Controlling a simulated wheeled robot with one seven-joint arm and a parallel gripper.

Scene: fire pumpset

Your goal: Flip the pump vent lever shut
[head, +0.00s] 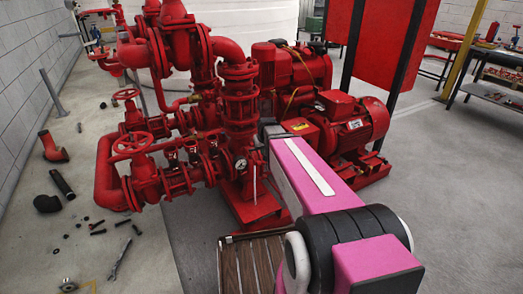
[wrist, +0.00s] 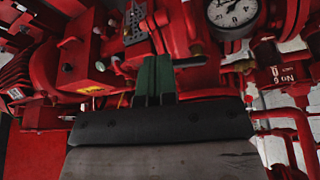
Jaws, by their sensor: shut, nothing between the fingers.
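My gripper (wrist: 153,80) shows in the wrist view as two dark green fingers pressed together, shut and empty, pointing at the red pump body. A short dark lever-like bar (wrist: 189,62) lies roughly level just right of the fingertips; it looks like the vent lever. I cannot tell whether the fingers touch it. In the head view my pink arm reaches toward the red pump (head: 240,110), and the fingers and lever are hidden behind it.
A white-faced gauge (wrist: 233,12) is close to the upper right of the fingers; it also shows in the head view (head: 240,163). Red pipes and a red motor (head: 350,120) crowd the reach. Loose tools, including a wrench (head: 120,258), lie on the left floor.

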